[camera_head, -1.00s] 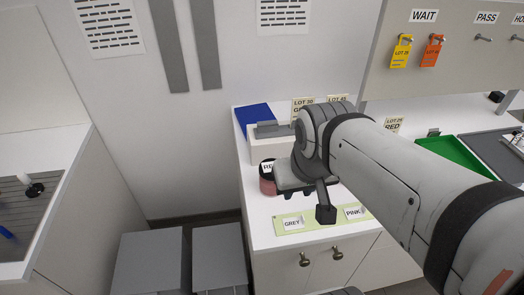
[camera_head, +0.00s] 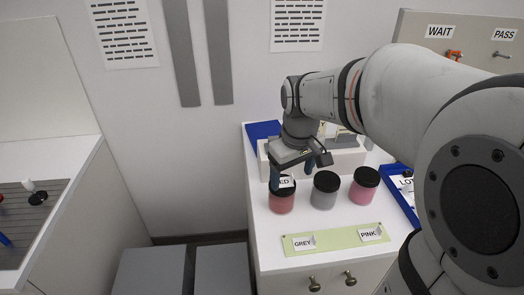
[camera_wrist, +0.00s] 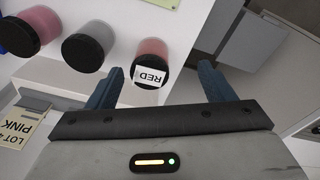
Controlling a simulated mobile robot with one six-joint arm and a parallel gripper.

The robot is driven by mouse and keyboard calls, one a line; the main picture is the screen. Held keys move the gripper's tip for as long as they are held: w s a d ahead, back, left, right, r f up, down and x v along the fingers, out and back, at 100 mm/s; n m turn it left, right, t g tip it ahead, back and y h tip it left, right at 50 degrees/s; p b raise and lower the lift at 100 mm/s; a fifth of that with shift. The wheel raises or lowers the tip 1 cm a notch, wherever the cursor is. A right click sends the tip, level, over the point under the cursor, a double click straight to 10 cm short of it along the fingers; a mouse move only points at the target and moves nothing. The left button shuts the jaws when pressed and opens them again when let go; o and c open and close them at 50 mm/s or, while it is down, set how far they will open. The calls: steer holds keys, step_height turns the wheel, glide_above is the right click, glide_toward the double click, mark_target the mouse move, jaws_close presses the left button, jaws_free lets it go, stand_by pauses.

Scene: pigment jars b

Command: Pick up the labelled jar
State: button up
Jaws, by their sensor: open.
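The labelled jar (camera_head: 281,203) holds red pigment, has a black lid and carries a white tag reading RED. It stands upright on the white counter, leftmost of three jars in the head view. In the wrist view the RED jar (camera_wrist: 151,62) lies between and just beyond my two blue fingers. My gripper (camera_wrist: 163,85) is open and empty, with a finger on either side of the lid's line. In the head view my gripper (camera_head: 291,172) hangs right over the RED jar and partly covers its lid. I cannot tell whether a finger touches it.
A grey jar (camera_head: 325,191) and a pink jar (camera_head: 363,187) stand close to the right of the RED jar. A green strip (camera_head: 335,239) with GREY and PINK cards lies in front. A white box (camera_head: 345,160) stands behind. The counter's left edge is near.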

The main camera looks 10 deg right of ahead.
mark_target(284, 183)
steer(key=o, duration=0.4)
steer(key=w+f+n, duration=0.1)
steer(key=w+f, duration=0.1)
steer(key=w+f+g+b, duration=0.1)
steer(key=w+f, duration=0.1)
steer(key=w, duration=0.1)
steer(key=w+f+n+b, duration=0.1)
steer(key=w+f, duration=0.1)
steer(key=w, duration=0.1)
steer(key=shift+f+n, duration=0.25)
steer(key=shift+n, duration=0.05)
steer(key=shift+o, duration=0.2)
steer(key=shift+w+d+f+p, duration=0.1)
steer(key=shift+f+p, duration=0.15)
steer(key=shift+f, duration=1.7)
steer(key=shift+w+d+f+p, duration=0.1)
steer(key=shift+f+p, duration=0.1)
steer(key=shift+f, duration=1.7)
